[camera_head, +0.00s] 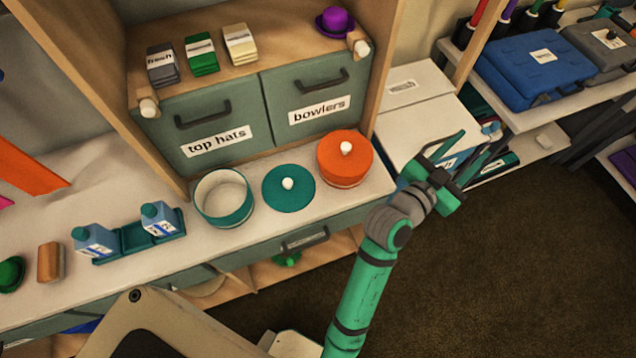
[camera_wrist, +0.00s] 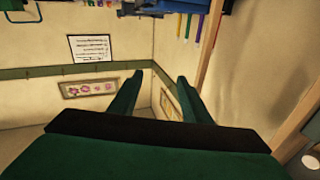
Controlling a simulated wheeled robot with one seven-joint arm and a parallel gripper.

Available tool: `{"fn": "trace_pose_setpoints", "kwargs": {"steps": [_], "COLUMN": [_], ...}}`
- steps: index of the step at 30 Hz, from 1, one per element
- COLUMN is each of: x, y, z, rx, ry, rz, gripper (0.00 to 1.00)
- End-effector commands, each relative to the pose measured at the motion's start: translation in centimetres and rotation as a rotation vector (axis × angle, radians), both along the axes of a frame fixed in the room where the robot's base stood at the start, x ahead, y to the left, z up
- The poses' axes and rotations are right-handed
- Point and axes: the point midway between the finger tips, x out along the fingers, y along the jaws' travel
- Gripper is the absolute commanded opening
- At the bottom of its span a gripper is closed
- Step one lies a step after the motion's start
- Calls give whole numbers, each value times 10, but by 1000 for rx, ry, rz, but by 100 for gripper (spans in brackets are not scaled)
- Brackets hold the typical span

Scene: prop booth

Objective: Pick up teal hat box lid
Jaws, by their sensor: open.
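The teal hat box lid (camera_head: 289,188) is a flat round disc with a white knob. It lies on the white counter (camera_head: 262,240), between an open round box (camera_head: 224,199) with a teal lower band and an orange lidded box (camera_head: 345,160). My gripper (camera_head: 452,160) is open and empty, up and to the right of the lid, well apart from it. In the wrist view my gripper (camera_wrist: 158,85) shows two spread fingers with nothing between them. That view faces a wall, and the lid is not in it.
Blue bottles (camera_head: 158,219) in a teal tray, a brown block (camera_head: 51,262) and a green hat (camera_head: 11,271) stand left on the counter. Drawers (camera_head: 212,122) rise behind. White boxes (camera_head: 420,115) stand right, near my gripper. Dark floor (camera_head: 510,270) is open at lower right.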

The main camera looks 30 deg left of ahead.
Motion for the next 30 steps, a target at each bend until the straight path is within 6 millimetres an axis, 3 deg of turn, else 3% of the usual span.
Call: {"fn": "trace_pose_setpoints", "kwargs": {"steps": [3,8,16,23,30], "x": [18,31,35,19,-24], "y": [3,7,36,95,184], "z": [23,39,31,-2,-43], "rx": [129,321,692,1015,1312], "ry": [-38,-61,-29,86,294], "rz": [-73,-177,-353,-509,-704], "gripper": [44,44,44,44,44]}}
